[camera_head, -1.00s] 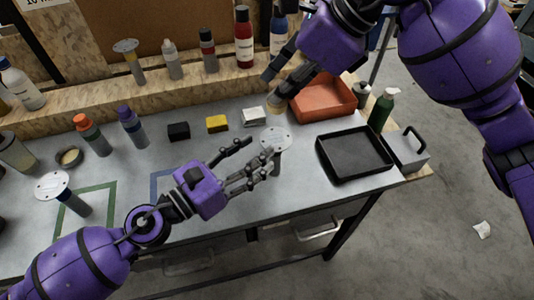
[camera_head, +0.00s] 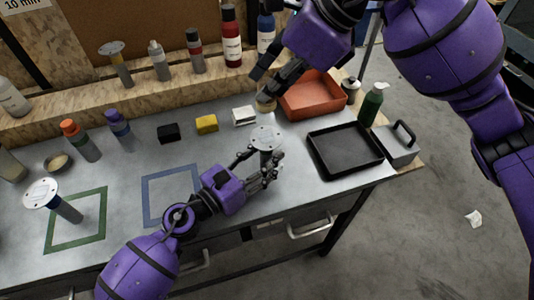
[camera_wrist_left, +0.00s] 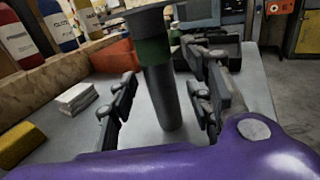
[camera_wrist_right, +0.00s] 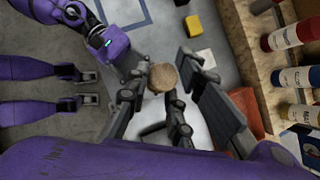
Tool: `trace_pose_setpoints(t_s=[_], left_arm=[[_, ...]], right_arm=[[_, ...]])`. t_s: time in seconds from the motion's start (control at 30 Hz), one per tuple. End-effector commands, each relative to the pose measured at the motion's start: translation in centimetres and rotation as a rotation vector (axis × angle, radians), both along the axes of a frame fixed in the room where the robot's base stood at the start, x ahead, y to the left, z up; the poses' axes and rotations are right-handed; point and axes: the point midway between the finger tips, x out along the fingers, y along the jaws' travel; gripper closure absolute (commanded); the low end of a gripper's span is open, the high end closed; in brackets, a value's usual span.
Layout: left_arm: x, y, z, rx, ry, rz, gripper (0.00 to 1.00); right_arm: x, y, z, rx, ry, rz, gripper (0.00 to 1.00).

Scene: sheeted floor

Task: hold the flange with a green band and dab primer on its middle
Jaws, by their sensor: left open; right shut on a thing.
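The flange with a green band (camera_wrist_left: 153,50) stands upright on the bench; its pale disc top (camera_head: 265,137) shows in the head view. My left gripper (camera_head: 264,168) is open, with its fingers on either side of the flange's grey stem (camera_wrist_left: 163,98). Whether they touch the stem is unclear. My right gripper (camera_head: 267,88) is shut on a round tan-faced dabber (camera_wrist_right: 163,78), above and behind the flange in the head view. The dabber's tan end (camera_head: 265,103) appears apart from the disc. Its handle is mostly hidden by the fingers.
Another flange (camera_head: 42,193) stands in the green square (camera_head: 77,243) at left. The blue square (camera_head: 152,200) is empty. A black tray (camera_head: 345,150), orange bin (camera_head: 312,96) and green bottle (camera_head: 371,104) are at right. Black, yellow and white blocks (camera_head: 207,124) lie behind.

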Motion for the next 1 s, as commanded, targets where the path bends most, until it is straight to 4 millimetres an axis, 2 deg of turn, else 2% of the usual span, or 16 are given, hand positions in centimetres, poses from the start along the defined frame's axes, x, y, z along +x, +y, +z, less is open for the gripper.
trace_pose_setpoints(t_s=[0.13,0.43,0.8,1.0], left_arm=[[0.61,-0.68,0.0,0.001,-0.001,-0.001,0.54],[0.72,-0.78,0.02,0.0,0.0,0.0,0.54],[0.7,-0.75,0.02,0.0,0.0,0.0,1.0],[0.71,-0.75,0.02,0.0,0.0,0.0,1.0]], right_arm=[[-0.01,0.01,0.03,0.0,0.0,0.0,1.0],[-0.01,0.01,0.03,0.0,-0.001,0.001,1.0],[-0.01,0.01,0.03,0.0,-0.001,0.001,1.0],[-0.04,-0.07,-0.5,-0.008,-0.012,-0.002,1.0]])
